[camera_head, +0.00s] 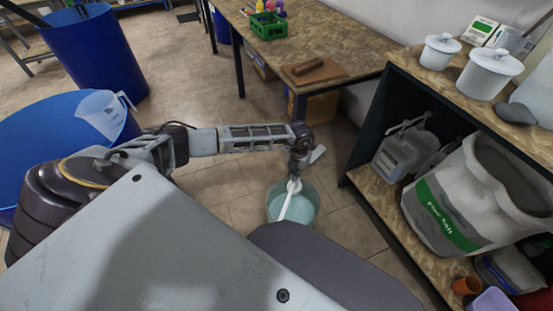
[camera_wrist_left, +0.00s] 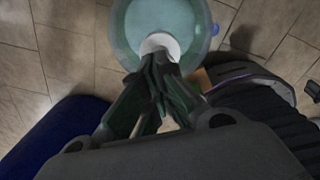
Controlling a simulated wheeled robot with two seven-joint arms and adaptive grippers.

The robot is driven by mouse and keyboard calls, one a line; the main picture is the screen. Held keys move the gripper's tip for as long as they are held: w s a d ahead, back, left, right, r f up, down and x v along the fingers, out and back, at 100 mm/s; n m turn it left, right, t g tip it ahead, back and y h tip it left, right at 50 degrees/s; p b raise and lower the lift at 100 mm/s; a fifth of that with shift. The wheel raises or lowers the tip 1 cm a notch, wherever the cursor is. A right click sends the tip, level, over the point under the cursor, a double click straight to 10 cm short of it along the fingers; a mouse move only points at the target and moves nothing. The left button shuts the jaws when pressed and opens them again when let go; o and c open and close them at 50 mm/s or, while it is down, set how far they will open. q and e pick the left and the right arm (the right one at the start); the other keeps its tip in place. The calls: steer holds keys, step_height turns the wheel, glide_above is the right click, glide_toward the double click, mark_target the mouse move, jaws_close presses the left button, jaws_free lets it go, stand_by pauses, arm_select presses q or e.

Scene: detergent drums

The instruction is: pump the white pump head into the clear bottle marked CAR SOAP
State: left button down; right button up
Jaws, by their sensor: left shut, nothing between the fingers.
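The white pump head (camera_head: 294,186) sits over a round drum of pale teal liquid (camera_head: 308,205) on the floor. A white stem or tube slants down from it across the drum. In the left wrist view the pump head (camera_wrist_left: 159,42) is a white round top just beyond my fingertips. My left gripper (camera_head: 298,164) is shut and empty, pointing down right above the pump head; I cannot tell whether it touches. A small white piece (camera_head: 317,153) shows beside the gripper, perhaps the spout. I cannot make out a clear bottle marked CAR SOAP. My right gripper is out of view.
Blue tubs (camera_head: 95,55) stand at the left. A table (camera_head: 335,38) with a green crate (camera_head: 267,27) is behind.

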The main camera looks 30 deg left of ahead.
arm_select(q)
steer(key=shift+s+f+b, duration=0.1)
steer(key=shift+f+b, duration=0.2)
steer(key=shift+f, duration=0.35)
steer(key=shift+r, duration=0.1)
steer(key=shift+r+p, duration=2.5)
steer(key=shift+r, duration=0.6)
steer(key=shift+f, duration=0.25)
